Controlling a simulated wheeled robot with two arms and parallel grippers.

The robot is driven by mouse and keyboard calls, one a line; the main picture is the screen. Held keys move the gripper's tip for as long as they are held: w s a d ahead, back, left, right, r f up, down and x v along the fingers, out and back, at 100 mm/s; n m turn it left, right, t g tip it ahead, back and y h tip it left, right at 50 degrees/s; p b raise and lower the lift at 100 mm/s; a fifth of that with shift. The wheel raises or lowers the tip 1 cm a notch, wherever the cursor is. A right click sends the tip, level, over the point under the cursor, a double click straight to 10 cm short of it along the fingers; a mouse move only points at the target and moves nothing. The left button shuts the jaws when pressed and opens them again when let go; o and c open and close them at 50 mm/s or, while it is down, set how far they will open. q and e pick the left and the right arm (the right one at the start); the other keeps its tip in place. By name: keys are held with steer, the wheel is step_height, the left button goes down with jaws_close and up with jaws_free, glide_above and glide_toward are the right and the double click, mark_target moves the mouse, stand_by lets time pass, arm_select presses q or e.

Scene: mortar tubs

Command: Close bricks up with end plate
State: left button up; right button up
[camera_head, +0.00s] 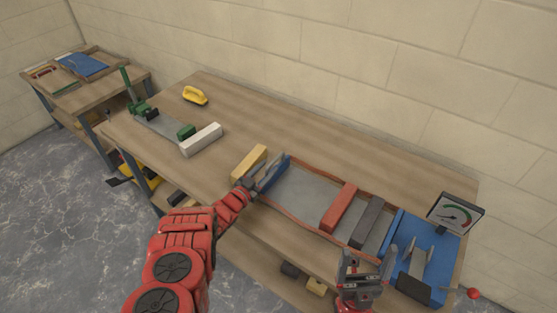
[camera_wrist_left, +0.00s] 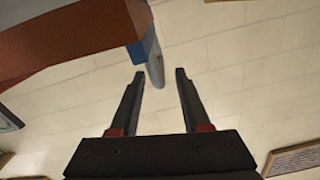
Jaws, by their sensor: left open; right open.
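The blue end plate (camera_head: 279,170) stands at the left end of a shallow, red-edged tray (camera_head: 305,187). A red brick (camera_head: 339,206) and a dark grey brick (camera_head: 367,221) lie across the tray's right part, with bare grey floor between them and the plate. My left gripper (camera_head: 265,176) is open beside the plate. In the left wrist view its empty-looking fingers (camera_wrist_left: 158,73) point toward a blue part (camera_wrist_left: 142,38) and a grey rounded piece; contact cannot be told. My right gripper (camera_head: 362,255) is open and empty near the bench's front right edge.
A cream-yellow block (camera_head: 248,161) lies just left of the plate. A white block (camera_head: 201,139) sits by a green-ended fixture (camera_head: 160,125). The bench's back middle is clear.

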mark_target(280, 155)
arm_select(q)
steer(key=b+x, duration=0.3)
steer(key=x, duration=0.3)
steer(key=shift+s+f, duration=0.1)
steer(key=shift+f, duration=0.05)
steer(key=shift+w+d+b, duration=0.35)
steer(key=shift+w+d, duration=0.05)
steer(key=shift+w, duration=0.1)
steer(key=shift+r, duration=0.25)
steer(key=shift+c, duration=0.2)
jaws_close()
stand_by(0.6)
